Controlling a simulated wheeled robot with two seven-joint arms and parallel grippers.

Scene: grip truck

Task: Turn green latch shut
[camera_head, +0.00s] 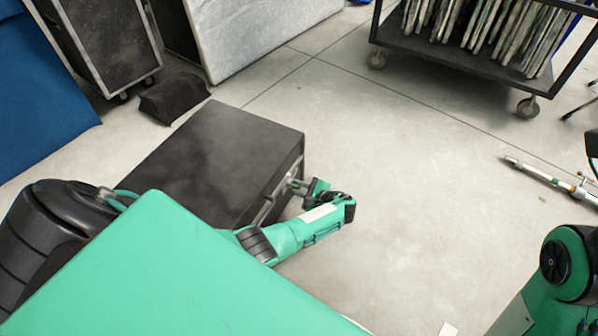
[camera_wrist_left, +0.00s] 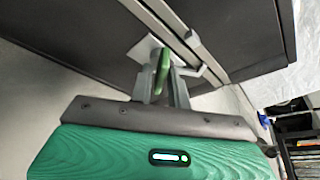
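A dark, flat-topped case (camera_head: 205,150) lies on the floor at centre-left in the head view. Its right side carries metal hardware. In the left wrist view a green latch (camera_wrist_left: 162,70) stands out from a light metal plate on the dark case side, beside a long metal rail. My left gripper (camera_head: 299,186) is at that side of the case. In the left wrist view its two grey fingers (camera_wrist_left: 163,88) stand close on either side of the green latch. Whether both press on it cannot be told. My right gripper is out of view; only part of the right arm shows.
A wheeled rack (camera_head: 470,55) of upright panels stands at the back right. A wheeled dark case (camera_head: 105,40) and a pale panel (camera_head: 250,30) stand at the back left. A silver tube (camera_head: 550,180) lies at right. The floor right of the case is mostly clear.

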